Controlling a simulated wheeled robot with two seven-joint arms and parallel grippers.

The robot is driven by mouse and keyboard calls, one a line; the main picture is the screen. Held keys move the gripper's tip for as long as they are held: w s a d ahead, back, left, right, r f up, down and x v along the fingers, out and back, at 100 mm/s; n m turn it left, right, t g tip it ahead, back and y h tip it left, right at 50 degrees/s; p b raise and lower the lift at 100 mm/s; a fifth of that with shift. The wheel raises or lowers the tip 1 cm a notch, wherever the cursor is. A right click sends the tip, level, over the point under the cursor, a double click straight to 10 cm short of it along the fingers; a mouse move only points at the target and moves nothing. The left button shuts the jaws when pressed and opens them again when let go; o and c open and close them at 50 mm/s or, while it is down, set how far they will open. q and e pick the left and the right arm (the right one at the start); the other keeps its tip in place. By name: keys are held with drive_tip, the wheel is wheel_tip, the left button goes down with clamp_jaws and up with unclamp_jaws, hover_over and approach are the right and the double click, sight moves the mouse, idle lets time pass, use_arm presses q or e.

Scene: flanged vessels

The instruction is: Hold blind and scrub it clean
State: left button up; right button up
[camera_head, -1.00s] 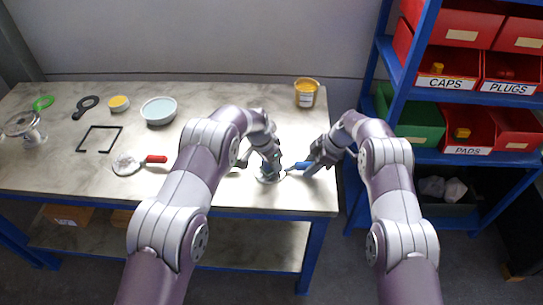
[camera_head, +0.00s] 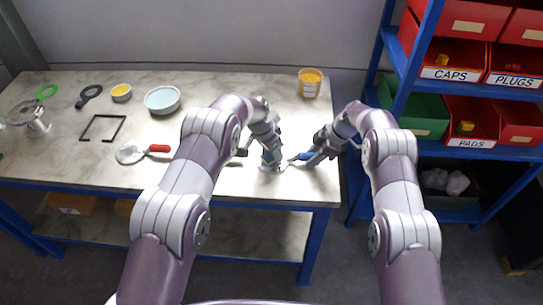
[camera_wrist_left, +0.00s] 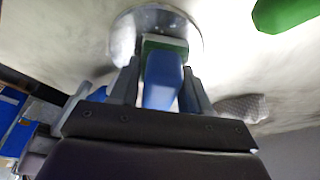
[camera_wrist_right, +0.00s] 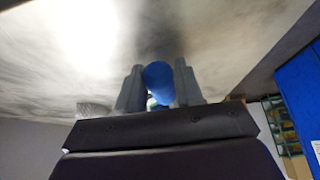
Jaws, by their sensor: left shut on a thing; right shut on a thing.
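The blind is a round grey disc with a blue handle (camera_head: 305,157). My right gripper (camera_head: 316,153) is shut on that handle near the table's front right; the handle also shows between its fingers in the right wrist view (camera_wrist_right: 157,82). My left gripper (camera_head: 270,157) is shut on a blue block with a green and grey end, seemingly a scrubber (camera_wrist_left: 163,78). In the left wrist view the scrubber's end is over the disc (camera_wrist_left: 125,35) and appears to touch it. In the head view my left gripper hides most of the disc.
A blue shelf with labelled bins (camera_head: 470,119) stands right. Bare table lies behind my grippers.

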sight(273, 167)
use_arm(q)
drive_tip(key=shift+w, duration=1.6)
drive_tip(key=shift+s, duration=3.8)
wheel_tip(273, 167, up, 8)
drive_tip(key=shift+r, duration=0.1)
use_arm(e)
drive_tip(key=o, duration=1)
drive_tip(key=v, duration=1.2)
